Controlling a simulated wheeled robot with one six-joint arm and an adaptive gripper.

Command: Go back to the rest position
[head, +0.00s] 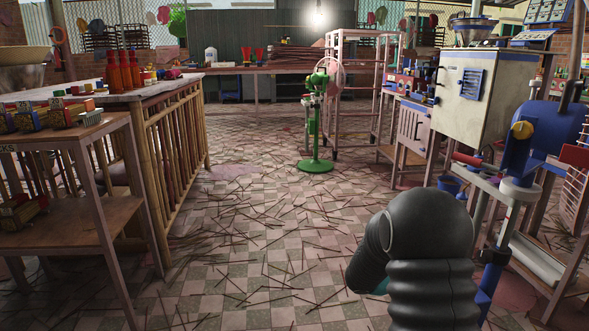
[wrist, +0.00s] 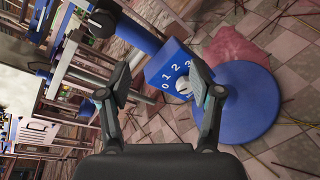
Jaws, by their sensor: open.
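My gripper (wrist: 158,92) shows in the wrist view with its two dark fingers spread apart and nothing between them. Beyond the fingertips is a blue machine part with a dial (wrist: 182,86) marked 0, 1, 2, 3. The dial shows close to the right finger; I cannot tell whether they touch. In the head view my dark arm covers the lower right, and the gripper itself is hidden there.
A blue extruder (head: 548,130) stands close on the right, with a white cabinet machine (head: 472,95) behind it. A wooden table (head: 75,135) and bamboo counter (head: 175,150) line the left. A green fan (head: 316,125) stands mid-floor. The tiled floor (head: 235,240) between has scattered sticks.

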